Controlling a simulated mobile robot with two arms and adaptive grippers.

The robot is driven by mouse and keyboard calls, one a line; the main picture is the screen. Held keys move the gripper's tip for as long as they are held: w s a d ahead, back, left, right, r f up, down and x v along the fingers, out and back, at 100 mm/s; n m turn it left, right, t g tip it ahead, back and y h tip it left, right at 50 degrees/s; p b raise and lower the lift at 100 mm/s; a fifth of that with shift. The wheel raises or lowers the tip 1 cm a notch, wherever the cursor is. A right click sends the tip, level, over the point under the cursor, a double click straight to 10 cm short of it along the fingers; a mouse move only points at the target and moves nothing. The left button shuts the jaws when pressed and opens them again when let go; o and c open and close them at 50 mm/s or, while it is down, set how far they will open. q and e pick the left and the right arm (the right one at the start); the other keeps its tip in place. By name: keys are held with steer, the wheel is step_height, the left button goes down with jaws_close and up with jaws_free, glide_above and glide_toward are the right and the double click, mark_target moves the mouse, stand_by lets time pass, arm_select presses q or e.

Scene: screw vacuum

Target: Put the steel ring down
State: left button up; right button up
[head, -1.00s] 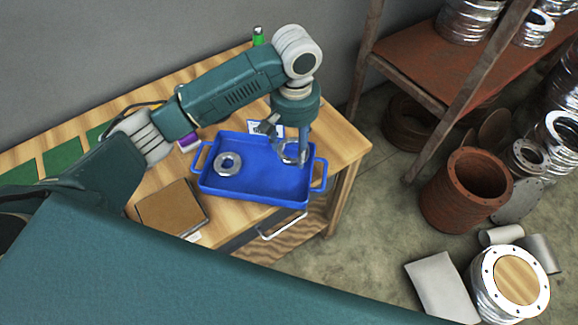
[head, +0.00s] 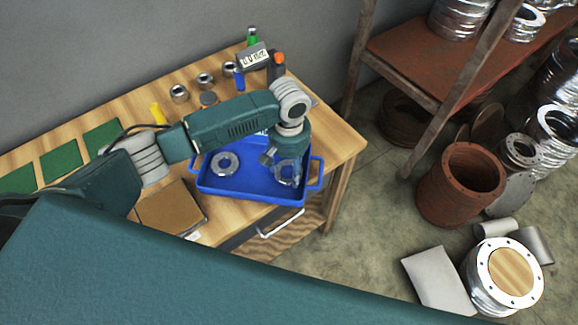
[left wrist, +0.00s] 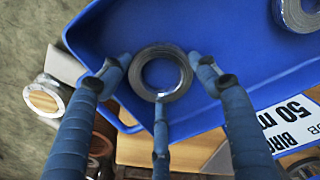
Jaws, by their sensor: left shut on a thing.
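My left gripper (head: 287,172) is over the right half of the blue tray (head: 203,186), pointing down, with its fingers around a steel ring (head: 276,174). In the left wrist view the gripper's three fingers (left wrist: 160,90) stand around this steel ring (left wrist: 137,72), which lies flat over the blue tray floor (left wrist: 235,60). I cannot tell whether its underside touches the floor. A second steel ring (head: 217,163) lies in the tray's left half, apart from the gripper; it also shows at the wrist view's top right (left wrist: 290,20). My right gripper is out of view.
The tray sits on a wooden workbench (head: 335,140). Behind my arm stand metal parts (head: 179,93), a lettered box (head: 253,57) and a green-topped bottle (head: 252,36). Green mats (head: 60,158) and a brown pad (head: 170,207) lie left. A rusty shelf (head: 425,65) stands right.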

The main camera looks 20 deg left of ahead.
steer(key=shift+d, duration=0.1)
arm_select(q)
steer(key=o, duration=1.3)
steer(key=shift+f, duration=0.1)
steer(key=shift+c, duration=0.2)
steer(key=shift+o, duration=1.2)
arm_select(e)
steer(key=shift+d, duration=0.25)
arm_select(q)
step_height(320, 180, up, 12)
steer(key=b, duration=0.1)
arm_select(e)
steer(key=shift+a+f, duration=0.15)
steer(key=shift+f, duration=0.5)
arm_select(q)
steer(key=shift+s, duration=0.1)
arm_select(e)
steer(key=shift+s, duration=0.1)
